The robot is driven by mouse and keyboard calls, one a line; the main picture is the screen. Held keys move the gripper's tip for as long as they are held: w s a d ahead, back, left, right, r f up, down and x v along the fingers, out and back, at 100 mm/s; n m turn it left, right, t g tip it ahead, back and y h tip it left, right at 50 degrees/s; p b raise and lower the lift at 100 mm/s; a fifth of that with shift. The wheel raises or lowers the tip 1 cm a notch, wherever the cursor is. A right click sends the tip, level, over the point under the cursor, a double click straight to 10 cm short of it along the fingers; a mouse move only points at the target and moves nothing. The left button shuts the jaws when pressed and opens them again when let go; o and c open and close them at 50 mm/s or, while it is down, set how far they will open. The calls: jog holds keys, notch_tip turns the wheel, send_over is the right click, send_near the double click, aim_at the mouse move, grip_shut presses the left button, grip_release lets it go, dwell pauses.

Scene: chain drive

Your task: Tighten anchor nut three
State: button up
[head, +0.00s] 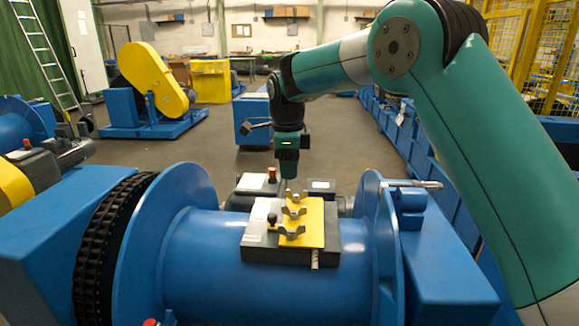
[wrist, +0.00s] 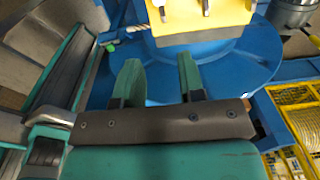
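A yellow plate (head: 316,228) sits on a dark block on top of a blue drum (head: 190,265). Three grey wing nuts stand in a row on it: a near one (head: 292,234), a middle one (head: 294,210) and a far one (head: 293,196). I see no numbers on them. My gripper (head: 290,167) points down above the far end of the plate, clear of the nuts. In the wrist view my gripper (wrist: 158,70) has its two green fingers apart with nothing between them.
A black knob (head: 272,219) stands left of the nuts. A red-topped part (head: 272,174) is behind the block. Blue drum flanges rise on both sides, with a chain (head: 100,250) at left and a metal rod (head: 412,184) at right. The floor behind is mostly clear.

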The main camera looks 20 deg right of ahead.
aim_at(285, 225)
jog(key=shift+n, duration=0.3)
jog(key=f+m, duration=0.6)
jog(key=m, duration=0.5)
jog(key=f+m+p, duration=0.1)
jog(key=f+m, duration=0.5)
jog(key=m, duration=0.6)
jog(key=a+f+m+p, duration=0.1)
jog(key=f+m, duration=0.5)
jog(key=m, duration=0.6)
jog(key=shift+w+f, duration=0.15)
jog(key=shift+w, duration=0.2)
